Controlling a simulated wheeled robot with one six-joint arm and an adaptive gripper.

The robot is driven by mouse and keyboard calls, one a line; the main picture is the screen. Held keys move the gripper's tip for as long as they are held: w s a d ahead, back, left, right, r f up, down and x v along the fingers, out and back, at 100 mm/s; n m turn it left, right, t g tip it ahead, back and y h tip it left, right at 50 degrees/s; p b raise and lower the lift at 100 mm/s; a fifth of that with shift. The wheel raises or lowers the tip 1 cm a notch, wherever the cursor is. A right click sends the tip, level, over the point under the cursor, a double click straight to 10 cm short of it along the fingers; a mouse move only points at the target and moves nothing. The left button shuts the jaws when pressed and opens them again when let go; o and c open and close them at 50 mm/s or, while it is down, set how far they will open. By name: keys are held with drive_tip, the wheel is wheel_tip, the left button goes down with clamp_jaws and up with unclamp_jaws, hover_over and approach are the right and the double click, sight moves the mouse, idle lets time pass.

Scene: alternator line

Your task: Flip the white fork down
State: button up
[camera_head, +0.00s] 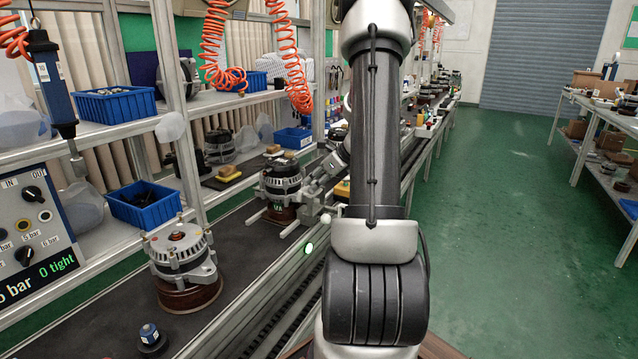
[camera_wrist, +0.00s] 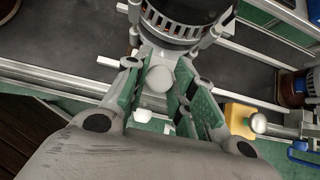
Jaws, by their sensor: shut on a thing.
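The white fork (camera_head: 296,228) lies about level at the belt, with its prongs on both sides of the base of an alternator (camera_head: 281,181). A prong also shows in the wrist view (camera_wrist: 111,62). The alternator (camera_wrist: 183,18) is just beyond the fingertips. In the head view my gripper (camera_head: 315,188) is small beside the alternator and partly hidden by my arm, so finger contact is unclear there.
Another alternator (camera_head: 181,261) stands nearer on the dark belt (camera_head: 75,320). A yellow block (camera_wrist: 239,118) and another knob (camera_wrist: 258,123) are right of my gripper in the wrist view. Shelves with blue bins (camera_head: 144,204) line the left. The green floor (camera_head: 490,230) at right is clear.

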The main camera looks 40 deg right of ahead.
drive_tip(key=shift+w+a+g+h, duration=0.15)
drive_tip(key=shift+w+g+h, duration=0.3)
drive_tip(key=shift+g, duration=0.55)
drive_tip(key=shift+w, duration=0.1)
drive_tip(key=o, duration=0.7)
drive_tip(key=v, duration=1.2)
drive_tip(key=shift+w, duration=0.15)
